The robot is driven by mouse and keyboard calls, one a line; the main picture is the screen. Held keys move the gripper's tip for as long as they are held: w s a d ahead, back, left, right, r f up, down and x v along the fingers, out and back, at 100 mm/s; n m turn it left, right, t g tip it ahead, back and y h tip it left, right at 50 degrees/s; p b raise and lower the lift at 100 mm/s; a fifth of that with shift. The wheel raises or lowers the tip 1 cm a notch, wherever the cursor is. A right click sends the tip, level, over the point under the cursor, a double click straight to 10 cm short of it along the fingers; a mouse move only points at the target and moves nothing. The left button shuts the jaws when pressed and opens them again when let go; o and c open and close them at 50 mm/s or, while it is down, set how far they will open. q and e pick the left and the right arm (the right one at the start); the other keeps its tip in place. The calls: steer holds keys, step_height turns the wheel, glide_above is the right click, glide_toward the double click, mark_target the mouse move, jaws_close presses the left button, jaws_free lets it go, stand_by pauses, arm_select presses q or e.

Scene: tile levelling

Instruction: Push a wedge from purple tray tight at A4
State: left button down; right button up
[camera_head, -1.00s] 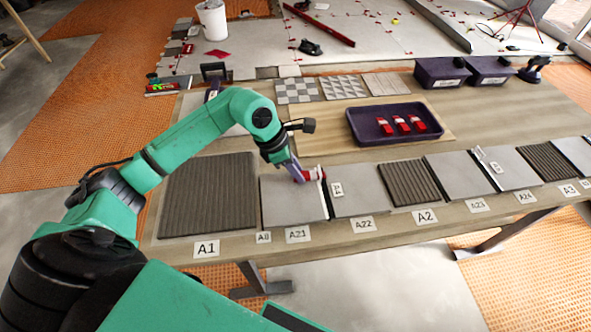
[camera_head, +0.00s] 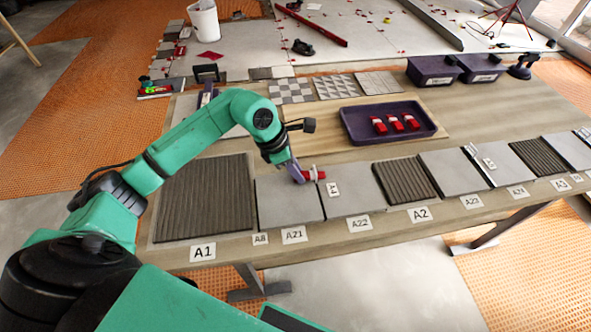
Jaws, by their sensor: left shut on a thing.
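My left gripper (camera_head: 296,173) is shut on a red wedge (camera_head: 315,174), low over the far part of the joint between the two plain grey tiles above labels A21 and A22. The A4 tag (camera_head: 333,189) lies on the right one of these tiles, just right of the joint. A small white part shows at the wedge; whether the wedge is seated in the clip is too small to tell. The purple tray (camera_head: 347,132) stands behind the tiles with several red wedges in it. My right gripper is not in view.
A row of plain and ribbed tiles runs along the table's front edge, with a ribbed dark tile (camera_head: 205,198) at the left. Another white clip (camera_head: 477,164) stands further right. Two dark bins (camera_head: 433,71) are at the back. Bare wood lies around the tray.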

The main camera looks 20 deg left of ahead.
arm_select(q)
steer(key=shift+w+r, duration=0.1)
steer(key=shift+r, duration=0.1)
steer(key=c, duration=0.6)
jaws_free()
steer(key=shift+d, duration=0.1)
